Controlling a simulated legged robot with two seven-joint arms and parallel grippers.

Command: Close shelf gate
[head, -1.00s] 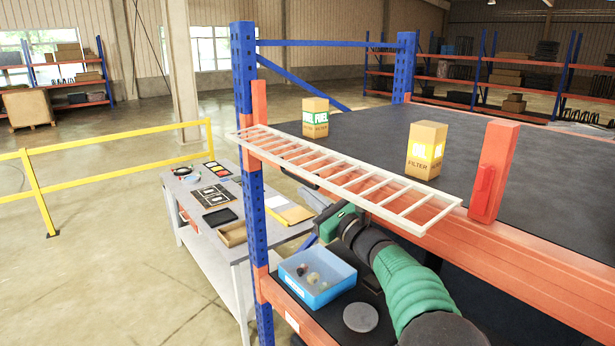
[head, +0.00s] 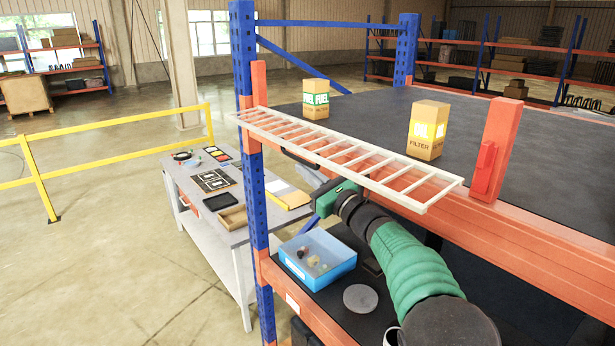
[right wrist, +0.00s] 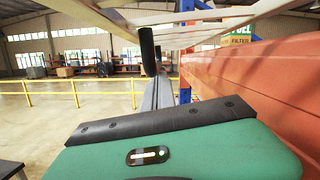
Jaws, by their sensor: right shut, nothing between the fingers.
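The shelf gate (head: 345,158) is a cream ladder-like frame. In the head view it sticks out roughly level from the front of the upper shelf, between the blue-and-orange left post and the orange right post (head: 497,150) with its red catch (head: 484,168). My right arm reaches in from the lower right, and my right gripper (head: 298,160) is beneath the gate, largely hidden by it. In the right wrist view the gripper's dark fingers (right wrist: 150,60) are shut and empty, with the gate's bars (right wrist: 190,22) just above them. I cannot tell whether they touch. My left gripper is out of view.
Two boxes, a fuel box (head: 316,100) and a filter box (head: 427,130), stand on the dark upper shelf behind the gate. A blue bin (head: 318,262) sits on the lower shelf. A grey worktable (head: 205,222) and yellow railing (head: 110,150) are at left.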

